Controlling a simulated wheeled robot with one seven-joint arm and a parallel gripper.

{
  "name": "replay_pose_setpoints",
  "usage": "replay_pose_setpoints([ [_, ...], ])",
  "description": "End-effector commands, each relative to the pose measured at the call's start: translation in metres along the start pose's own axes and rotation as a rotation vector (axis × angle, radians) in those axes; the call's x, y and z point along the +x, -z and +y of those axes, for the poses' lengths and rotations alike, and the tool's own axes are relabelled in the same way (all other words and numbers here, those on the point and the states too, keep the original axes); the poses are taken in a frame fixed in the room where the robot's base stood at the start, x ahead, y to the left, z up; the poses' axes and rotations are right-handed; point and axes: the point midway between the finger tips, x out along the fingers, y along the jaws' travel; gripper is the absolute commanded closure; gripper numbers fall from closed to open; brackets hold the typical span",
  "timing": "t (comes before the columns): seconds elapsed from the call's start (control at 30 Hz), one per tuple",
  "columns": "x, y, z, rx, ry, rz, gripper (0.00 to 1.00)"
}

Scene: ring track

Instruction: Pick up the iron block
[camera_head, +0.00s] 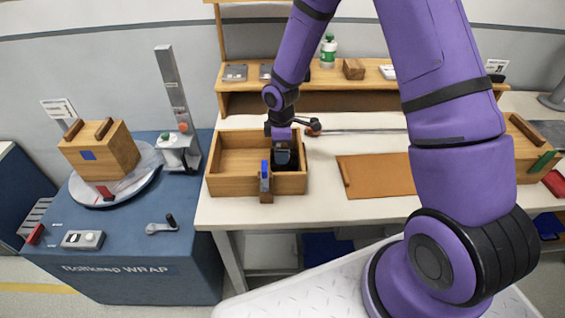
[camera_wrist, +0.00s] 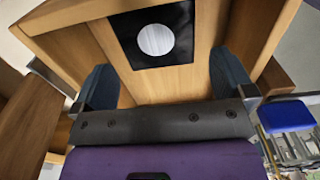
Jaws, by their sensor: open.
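I cannot clearly make out an iron block in either view. A wooden open-topped box (camera_head: 228,186) stands on the workbench, and my gripper (camera_head: 284,157) is over its right half. In the wrist view my gripper (camera_wrist: 165,85) has its two dark fingers apart, with bare wood between them. Beyond the fingers, a black square with a pale round disc (camera_wrist: 156,40) lies against the wood. Whether it is a flat marking or the face of a block, I cannot tell. My arm covers part of the box's right side.
A blue-handled clamp (camera_head: 265,177) sits at the box's front wall. A brown board (camera_head: 375,177) lies to the right. A shelf (camera_head: 300,84) with small blocks and a bottle (camera_head: 328,50) stands behind. A blue wrapping machine (camera_head: 140,262) with a wooden crate (camera_head: 98,152) is at left.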

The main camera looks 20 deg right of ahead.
Motion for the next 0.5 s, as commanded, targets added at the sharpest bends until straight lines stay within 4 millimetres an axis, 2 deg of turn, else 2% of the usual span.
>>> replay_pose_setpoints([
  [0.4, 0.049, -0.007, 0.002, 0.001, 0.001, -0.001, 0.0],
  [0.5, 0.055, -0.007, 0.003, 0.002, 0.0, 0.0, 0.0],
])
